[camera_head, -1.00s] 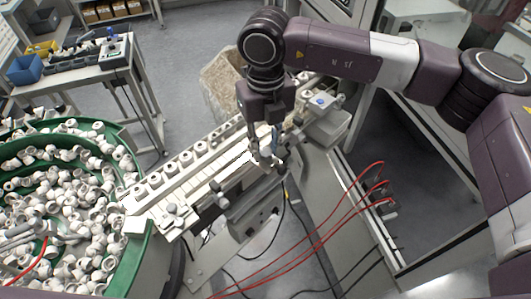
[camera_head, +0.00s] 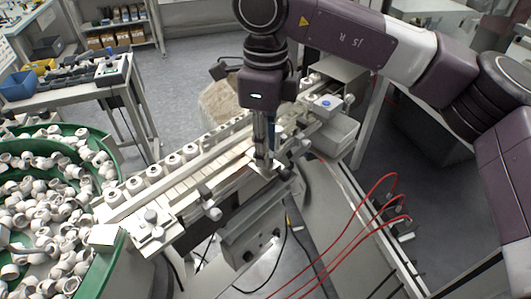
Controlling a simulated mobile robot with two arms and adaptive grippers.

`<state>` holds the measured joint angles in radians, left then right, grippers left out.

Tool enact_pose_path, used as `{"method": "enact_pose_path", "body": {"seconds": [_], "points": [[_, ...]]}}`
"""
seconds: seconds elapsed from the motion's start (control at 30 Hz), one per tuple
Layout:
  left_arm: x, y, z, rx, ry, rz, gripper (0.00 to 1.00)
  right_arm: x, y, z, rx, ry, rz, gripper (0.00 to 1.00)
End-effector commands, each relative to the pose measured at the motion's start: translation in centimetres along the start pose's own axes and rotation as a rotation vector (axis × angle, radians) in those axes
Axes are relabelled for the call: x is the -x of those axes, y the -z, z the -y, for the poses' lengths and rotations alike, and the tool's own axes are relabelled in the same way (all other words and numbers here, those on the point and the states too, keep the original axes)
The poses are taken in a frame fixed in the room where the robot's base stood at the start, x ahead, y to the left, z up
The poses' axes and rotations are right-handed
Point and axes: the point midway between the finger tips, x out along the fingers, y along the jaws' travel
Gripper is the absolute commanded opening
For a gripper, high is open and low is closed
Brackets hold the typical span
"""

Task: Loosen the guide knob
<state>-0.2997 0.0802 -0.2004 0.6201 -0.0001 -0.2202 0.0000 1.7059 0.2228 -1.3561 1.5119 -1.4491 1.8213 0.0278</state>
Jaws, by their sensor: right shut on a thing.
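My right gripper (camera_head: 264,160) comes down from above onto the near side of the conveyor rail (camera_head: 172,192). Its fingers point down and are shut on a small part there, which looks like a guide knob. The fingers hide most of it, so I cannot tell whether it has turned. Another grey knob (camera_head: 212,213) sticks out from the near side of the rail, left of the gripper. A further knob (camera_head: 151,215) stands on the bracket at the rail's left end. My left gripper is not in view.
White caps (camera_head: 157,171) stand in a row along the rail. A green-rimmed feeder bowl (camera_head: 112,262) full of white parts is at the left. Red hoses (camera_head: 352,226) and dark cables hang at the front right. A grey bin (camera_head: 337,135) stands right of the gripper.

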Motion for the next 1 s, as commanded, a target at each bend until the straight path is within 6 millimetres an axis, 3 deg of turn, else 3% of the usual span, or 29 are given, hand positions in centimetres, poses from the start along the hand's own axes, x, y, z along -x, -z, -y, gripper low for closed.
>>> {"method": "enact_pose_path", "body": {"seconds": [0.3,0.83,0.87,1.0], "points": [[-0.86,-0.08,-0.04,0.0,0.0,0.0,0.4,0.11,-0.02,0.08,0.119,0.003,0.002,0.0],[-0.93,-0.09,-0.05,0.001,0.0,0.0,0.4,0.23,-0.03,0.1,0.141,0.004,0.003,0.0],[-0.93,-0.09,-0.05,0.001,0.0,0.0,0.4,0.23,-0.03,0.1,0.141,0.004,0.003,0.25],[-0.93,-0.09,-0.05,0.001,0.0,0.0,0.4,0.18,-0.02,0.08,0.141,0.003,0.002,0.4]]}}
